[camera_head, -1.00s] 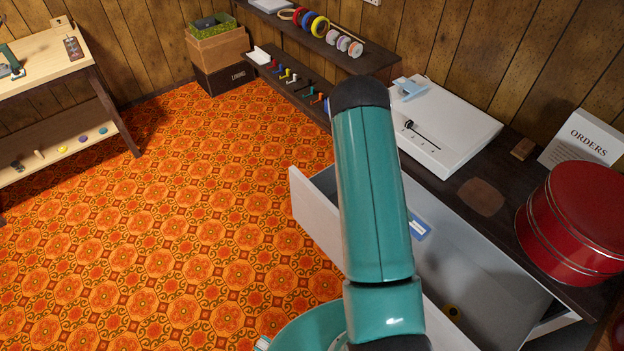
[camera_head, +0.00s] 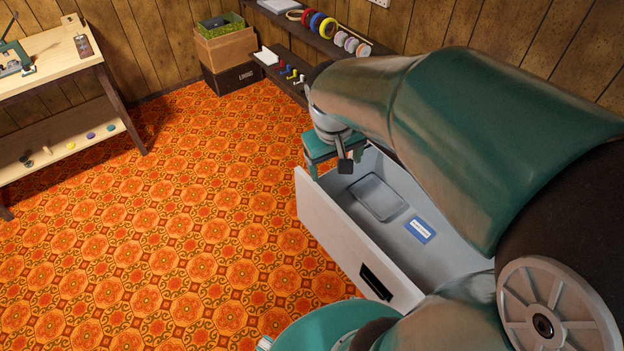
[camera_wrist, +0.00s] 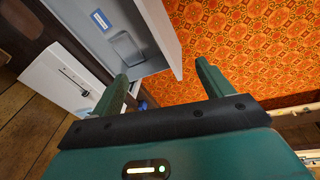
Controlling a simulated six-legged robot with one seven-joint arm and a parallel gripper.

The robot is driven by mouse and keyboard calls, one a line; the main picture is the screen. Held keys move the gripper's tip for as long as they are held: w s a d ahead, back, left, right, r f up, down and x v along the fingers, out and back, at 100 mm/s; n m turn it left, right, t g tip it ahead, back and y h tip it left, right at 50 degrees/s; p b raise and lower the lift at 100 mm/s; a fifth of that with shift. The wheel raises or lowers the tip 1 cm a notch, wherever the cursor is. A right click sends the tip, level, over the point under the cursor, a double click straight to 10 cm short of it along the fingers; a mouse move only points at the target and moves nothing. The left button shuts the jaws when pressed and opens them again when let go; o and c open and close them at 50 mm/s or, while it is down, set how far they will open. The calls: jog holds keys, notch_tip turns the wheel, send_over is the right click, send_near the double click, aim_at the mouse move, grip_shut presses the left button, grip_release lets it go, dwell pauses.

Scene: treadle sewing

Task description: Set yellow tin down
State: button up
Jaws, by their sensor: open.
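My gripper (camera_head: 328,160) is above the far end of the open drawer (camera_head: 345,240). In the wrist view my gripper (camera_wrist: 162,78) has its two green fingers wide apart with nothing between them. No yellow tin can be made out for certain. A small yellow round thing (camera_head: 70,146) lies on the lower shelf of the wooden bench, too small to identify. A shallow rectangular grey outline or tray (camera_head: 378,197) is on the drawer floor, beside a blue-and-white card (camera_head: 420,229); both look clear of any object. My arm hides the drawer's near right part.
The wooden bench (camera_head: 50,77) stands at the left. Brown boxes (camera_head: 232,80) stand in the back corner. Shelves with coloured rolls (camera_head: 322,24) run along the wall. A white board with a slot (camera_wrist: 62,82) lies beside the drawer. The orange patterned floor (camera_head: 190,220) is clear.

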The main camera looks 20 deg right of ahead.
jog(key=s+a+r+t+y, duration=0.1)
jog(key=s+a+r+t, duration=0.3)
jog(key=s+a+r, duration=0.3)
jog(key=shift+s+a+r+y, duration=0.3)
jog(key=shift+s+a+y, duration=0.1)
jog(key=shift+s+a, duration=0.6)
jog(key=shift+w, duration=0.1)
